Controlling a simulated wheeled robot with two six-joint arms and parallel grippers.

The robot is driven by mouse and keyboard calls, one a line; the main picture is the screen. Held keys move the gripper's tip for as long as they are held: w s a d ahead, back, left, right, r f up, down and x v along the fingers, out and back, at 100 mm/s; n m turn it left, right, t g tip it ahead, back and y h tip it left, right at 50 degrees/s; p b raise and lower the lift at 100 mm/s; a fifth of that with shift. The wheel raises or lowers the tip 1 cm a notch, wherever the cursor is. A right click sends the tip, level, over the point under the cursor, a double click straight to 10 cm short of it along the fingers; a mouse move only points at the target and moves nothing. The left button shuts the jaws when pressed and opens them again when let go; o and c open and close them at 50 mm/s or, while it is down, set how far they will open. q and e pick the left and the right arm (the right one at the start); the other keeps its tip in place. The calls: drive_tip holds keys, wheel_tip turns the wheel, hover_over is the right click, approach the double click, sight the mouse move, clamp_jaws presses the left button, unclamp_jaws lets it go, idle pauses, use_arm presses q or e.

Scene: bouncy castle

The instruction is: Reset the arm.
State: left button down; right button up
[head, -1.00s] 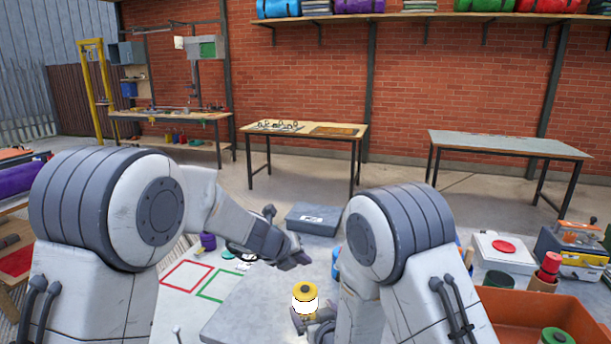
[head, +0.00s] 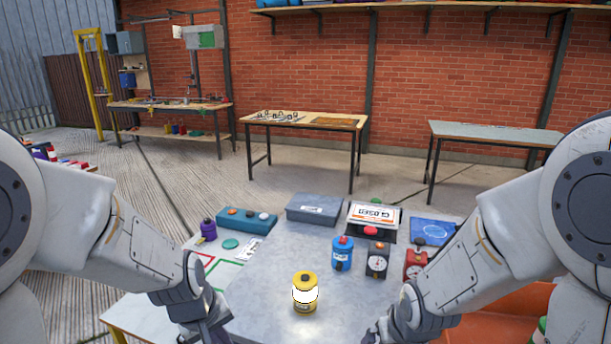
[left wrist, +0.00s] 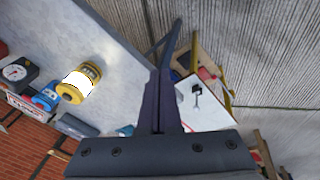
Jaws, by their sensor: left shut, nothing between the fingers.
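My left arm comes in from the left in the head view, and its gripper (head: 208,328) hangs low over the left part of the grey table (head: 255,285). In the left wrist view its two dark fingers (left wrist: 168,75) are together with nothing between them. My right gripper (head: 378,335) is at the bottom edge of the head view, partly cut off, so its jaws cannot be made out. A yellow canister with a white band (head: 305,294) stands upright on the table between the two grippers, apart from both. It also shows in the left wrist view (left wrist: 78,82).
Behind the canister stand a blue canister (head: 342,253), a black gauge box (head: 377,262) and a red gauge (head: 415,265). A grey case (head: 314,209), a blue box (head: 246,218) and a "closed" sign (head: 375,216) line the far edge. The table's middle is mostly clear.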

use_arm(q)
drive_tip(key=s+a+m+y, duration=0.1)
drive_tip(key=s+a+m, duration=0.2)
drive_tip(key=s+m, duration=0.3)
use_arm(e)
drive_tip(key=s+d+r+g, duration=0.1)
drive_tip(key=s+d+g, duration=0.1)
drive_tip(key=s, duration=0.3)
use_arm(q)
drive_tip(key=s+d+r+m+g+h+p, duration=0.1)
drive_tip(key=s+d+r+m+g+p, duration=0.2)
drive_tip(key=s+d+r+m, duration=0.5)
drive_tip(key=s+d+r+p, duration=0.1)
drive_tip(key=s+d, duration=0.3)
drive_tip(key=d, duration=0.1)
drive_tip(key=shift+s+d+r+p, duration=0.15)
drive_tip(key=shift+d+r+p, duration=0.25)
use_arm(e)
drive_tip(key=s+a+r+n+g, duration=0.2)
drive_tip(key=s+a+r+n, duration=0.4)
drive_tip(key=s+a+r, duration=0.5)
drive_tip(key=s+a, duration=0.2)
drive_tip(key=s, duration=0.1)
drive_tip(key=shift+a+n+g+y, duration=0.15)
drive_tip(key=shift+n+g+y, duration=0.15)
drive_tip(key=shift+w, duration=0.1)
